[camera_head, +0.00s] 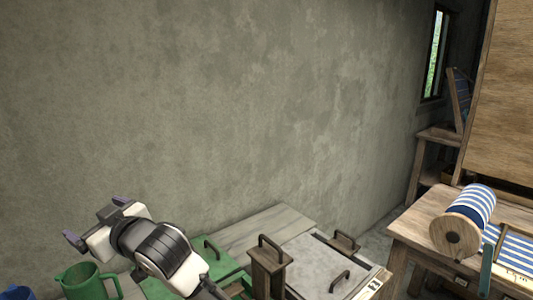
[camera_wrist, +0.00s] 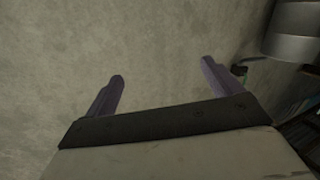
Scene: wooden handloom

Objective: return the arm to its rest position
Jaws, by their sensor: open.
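My gripper (camera_head: 96,222) is at the lower left of the head view, raised over the left end of the low table and in front of the grey wall. In the wrist view its two purple-grey fingers (camera_wrist: 160,85) stand wide apart with nothing between them, and the bare wall lies behind. My white and dark arm comes up from the bottom edge of the head view. The gripper touches nothing that I can see.
A green jug (camera_head: 88,283) stands below my gripper, with a blue vessel (camera_head: 17,293) at the corner. Green and grey lidded boxes (camera_head: 318,262) with handles are on the wooden table (camera_head: 262,226). The loom bench (camera_head: 418,222) with a striped cloth roll (camera_head: 472,207) is at right. Space before the wall is free.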

